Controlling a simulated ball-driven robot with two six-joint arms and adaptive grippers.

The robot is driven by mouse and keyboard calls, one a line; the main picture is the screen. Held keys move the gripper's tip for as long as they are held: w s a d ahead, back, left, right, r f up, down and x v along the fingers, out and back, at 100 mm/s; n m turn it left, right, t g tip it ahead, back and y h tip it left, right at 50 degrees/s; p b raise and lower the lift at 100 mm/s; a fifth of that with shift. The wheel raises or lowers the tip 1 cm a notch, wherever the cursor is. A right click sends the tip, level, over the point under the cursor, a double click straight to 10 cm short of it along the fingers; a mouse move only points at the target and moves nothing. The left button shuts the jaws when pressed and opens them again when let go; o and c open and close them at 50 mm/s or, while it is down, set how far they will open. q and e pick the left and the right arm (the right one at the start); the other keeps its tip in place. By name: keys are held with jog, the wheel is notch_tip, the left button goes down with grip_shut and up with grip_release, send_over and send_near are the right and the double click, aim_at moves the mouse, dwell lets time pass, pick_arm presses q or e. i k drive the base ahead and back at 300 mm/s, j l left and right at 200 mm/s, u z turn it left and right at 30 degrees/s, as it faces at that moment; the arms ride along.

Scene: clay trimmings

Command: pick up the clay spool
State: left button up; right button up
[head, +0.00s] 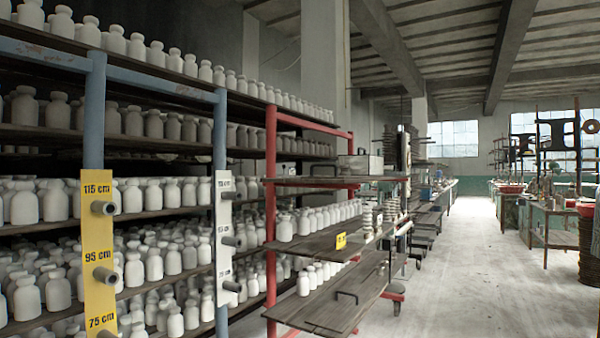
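I cannot make out for sure which thing is the clay spool. A pale ribbed, spool-like stack (368,220) stands upright on the middle shelf of the red-framed rack, in the centre of the head view. A second pale ribbed stack (392,208) stands just to its right. Both are small and distant, so their details are unclear. Neither of my grippers shows in the head view.
Shelves of white bottles (155,265) fill the left side. A yellow height plate (98,250) and a white one (226,240) have pegs sticking out. The red rack (271,200) has dark boards jutting out. The pale floor (470,270) is clear; cluttered benches (552,222) stand right.

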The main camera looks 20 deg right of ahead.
aim_at(344, 169)
jog(key=i+l+u, duration=0.3)
jog(key=l, duration=0.35)
jog(key=i+l+u, duration=0.15)
jog(key=l, duration=0.2)
jog(key=i+l+u, duration=0.15)
jog(key=l, duration=0.2)
jog(key=i+l+u, duration=0.15)
jog(key=l, duration=0.25)
